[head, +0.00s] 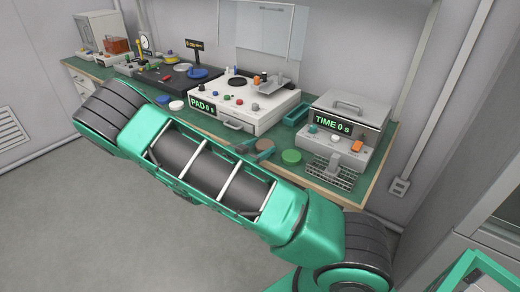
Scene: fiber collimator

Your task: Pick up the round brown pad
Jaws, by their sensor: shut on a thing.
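The round brown pad (264,145) shows near the front of the green bench, in front of the white machine marked PAD. My gripper (257,151) reaches in from the left, partly hidden behind my own arm. Its jaws are shut on the brown pad, which shows at the fingertips. Whether the pad touches the bench or is slightly raised cannot be told at this size.
A round green pad (291,156) lies just right of the gripper. The white PAD machine (235,112) stands behind, the TIME machine (340,133) with a wire rack (333,172) to the right. A green tray (296,114) sits between them.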

